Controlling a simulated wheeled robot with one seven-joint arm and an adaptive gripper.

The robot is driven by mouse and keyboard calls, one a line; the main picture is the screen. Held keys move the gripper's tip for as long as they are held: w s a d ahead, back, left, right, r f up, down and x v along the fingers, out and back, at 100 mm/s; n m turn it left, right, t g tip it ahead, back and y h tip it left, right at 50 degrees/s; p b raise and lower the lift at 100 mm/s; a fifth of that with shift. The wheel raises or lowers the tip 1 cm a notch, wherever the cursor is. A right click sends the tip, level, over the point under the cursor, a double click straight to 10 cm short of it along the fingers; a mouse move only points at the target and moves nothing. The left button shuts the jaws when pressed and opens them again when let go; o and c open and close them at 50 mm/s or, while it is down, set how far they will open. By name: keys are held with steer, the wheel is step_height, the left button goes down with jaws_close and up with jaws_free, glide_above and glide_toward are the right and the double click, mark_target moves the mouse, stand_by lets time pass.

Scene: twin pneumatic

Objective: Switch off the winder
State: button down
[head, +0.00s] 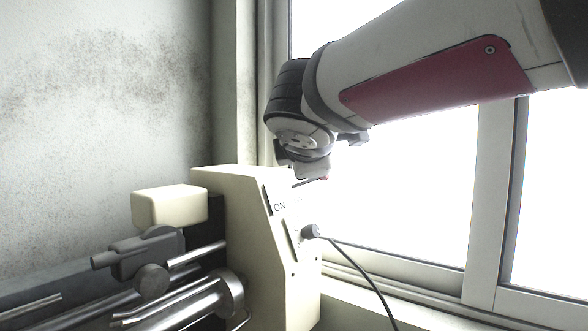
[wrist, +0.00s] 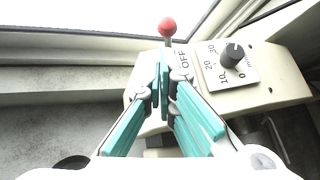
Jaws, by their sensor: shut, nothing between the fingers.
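The winder (head: 245,215) is a cream machine by the window, with a sloped front panel. An "ON" label shows on the panel in the head view. The wrist view shows the winder's panel (wrist: 262,92) with an "OFF" label (wrist: 183,60). A red ball-topped lever (wrist: 168,27) stands beside "OFF"; a bit of its red tip shows under my gripper in the head view. My gripper (wrist: 163,76) has its teal fingers shut and empty, close to the lever's base. I cannot tell if they touch. In the head view my gripper (head: 308,168) is above the panel.
A dark dial knob (wrist: 232,54) with a number scale sits right of the lever. Metal rods (head: 180,300) are at lower left. Window frame stands behind.

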steer(key=s+d+r, duration=0.1)
steer(key=s+r, duration=0.3)
steer(key=s, duration=0.5)
steer(key=shift+d+r, duration=0.15)
steer(key=shift+d, duration=0.1)
steer(key=s+d+f+m+g+h, duration=0.1)
steer(key=s+d+f+m+g, duration=0.2)
steer(key=s+d+f+m, duration=0.4)
steer(key=s+d+f+m+g, duration=0.25)
steer(key=d+f+m, duration=0.2)
steer(key=f, duration=0.45)
steer(key=s+d+f+m+g+y, duration=0.1)
steer(key=s+f+m+g+y, duration=0.1)
steer(key=s+f+m, duration=0.5)
steer(key=s+f+g, duration=0.1)
steer(key=s+f, duration=0.2)
steer(key=shift+f, duration=0.35)
steer(key=shift+m, duration=0.25)
